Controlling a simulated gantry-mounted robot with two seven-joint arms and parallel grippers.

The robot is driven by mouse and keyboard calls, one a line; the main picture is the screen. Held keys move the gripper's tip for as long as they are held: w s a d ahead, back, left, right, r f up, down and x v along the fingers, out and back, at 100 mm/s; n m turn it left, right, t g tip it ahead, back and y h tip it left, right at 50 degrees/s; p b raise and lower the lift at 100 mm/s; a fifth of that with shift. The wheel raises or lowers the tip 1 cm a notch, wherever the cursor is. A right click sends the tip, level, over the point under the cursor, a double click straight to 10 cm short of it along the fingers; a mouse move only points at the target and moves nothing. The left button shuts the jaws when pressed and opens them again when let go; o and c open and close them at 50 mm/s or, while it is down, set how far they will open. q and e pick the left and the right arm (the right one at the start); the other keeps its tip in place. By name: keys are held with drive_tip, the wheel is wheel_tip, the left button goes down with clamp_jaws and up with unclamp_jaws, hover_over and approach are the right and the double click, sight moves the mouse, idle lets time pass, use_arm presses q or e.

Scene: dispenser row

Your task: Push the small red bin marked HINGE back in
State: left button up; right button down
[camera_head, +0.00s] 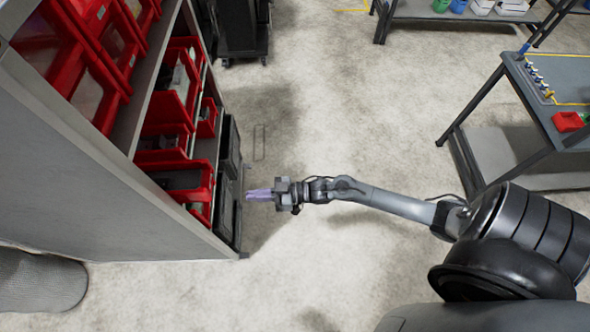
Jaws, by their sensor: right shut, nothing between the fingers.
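Several red bins sit in the shelf rack at left. One red bin (207,118) sits in the middle row, and another red bin (181,78) stands out from the shelf behind it. No HINGE label can be read, so I cannot tell which bin is the marked one. My right gripper (250,194) is shut and empty. It points left toward the rack, close to the dark bins (226,200) on its low level. I cannot tell whether it touches them. My left gripper is not in view.
The grey shelf rack (90,170) fills the left side. A workbench (560,90) with a small red box (568,121) stands at right. Another table (460,14) is at the back. The concrete floor (340,110) between them is clear.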

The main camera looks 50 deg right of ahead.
drive_tip(key=w+d+f, duration=0.1)
drive_tip(key=w+d, duration=0.1)
drive_tip(key=d, duration=0.1)
drive_tip(key=n+b, duration=0.1)
drive_tip(key=b, duration=0.5)
approach(210, 181)
drive_tip(key=x, duration=0.6)
drive_tip(key=shift+d+f, duration=0.1)
drive_tip(key=shift+f, duration=0.2)
drive_tip(key=shift+w, duration=0.15)
